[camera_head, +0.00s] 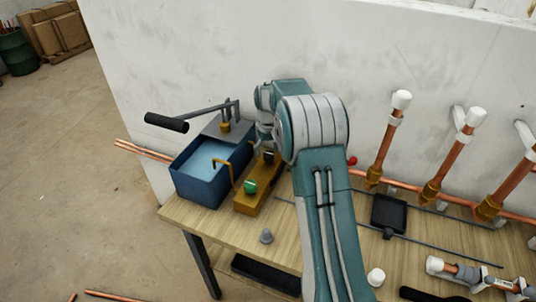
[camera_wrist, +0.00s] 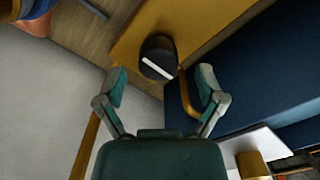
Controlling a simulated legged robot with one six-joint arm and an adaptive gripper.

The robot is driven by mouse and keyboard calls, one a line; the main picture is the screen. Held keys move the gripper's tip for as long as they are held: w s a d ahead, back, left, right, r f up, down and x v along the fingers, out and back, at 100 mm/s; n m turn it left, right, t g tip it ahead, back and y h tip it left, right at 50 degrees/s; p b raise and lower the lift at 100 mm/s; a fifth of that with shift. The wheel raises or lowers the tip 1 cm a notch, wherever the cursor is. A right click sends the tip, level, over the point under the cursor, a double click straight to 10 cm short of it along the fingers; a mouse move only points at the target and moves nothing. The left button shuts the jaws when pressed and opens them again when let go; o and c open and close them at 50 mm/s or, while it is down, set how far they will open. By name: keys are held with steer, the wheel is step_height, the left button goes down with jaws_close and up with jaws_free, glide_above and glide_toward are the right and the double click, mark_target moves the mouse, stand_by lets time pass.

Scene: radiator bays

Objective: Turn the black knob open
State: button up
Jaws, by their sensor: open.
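The black knob (camera_wrist: 158,57) has a white line across its top and sits on a yellow-brass block (camera_wrist: 135,30) in the wrist view. The line runs slantwise, from upper left to lower right. My gripper (camera_wrist: 162,85) is open, with its two teal fingertips apart, one to each side of the knob and slightly short of it in the picture.
A green knob (camera_head: 250,187) sits on the near end of the block. The blue water tank (camera_head: 197,190) and a black-handled lever (camera_head: 166,122) stand left. Capped copper pipes (camera_head: 387,140) and a black tray (camera_head: 389,214) are right. A white wall is behind.

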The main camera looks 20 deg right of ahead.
steer(key=shift+d+f, duration=0.1)
steer(key=shift+f, duration=0.95)
steer(key=c, duration=1.2)
steer(key=shift+o, duration=0.2)
steer(key=shift+n, duration=0.4)
steer(key=n, duration=0.3)
steer(key=shift+n, duration=0.4)
steer(key=n, duration=0.4)
steer(key=shift+f+n, duration=0.1)
steer(key=shift+n, duration=0.2)
steer(key=n, duration=0.4)
steer(key=shift+s, duration=0.1)
steer(key=n, duration=0.4)
steer(key=shift+n, duration=0.3)
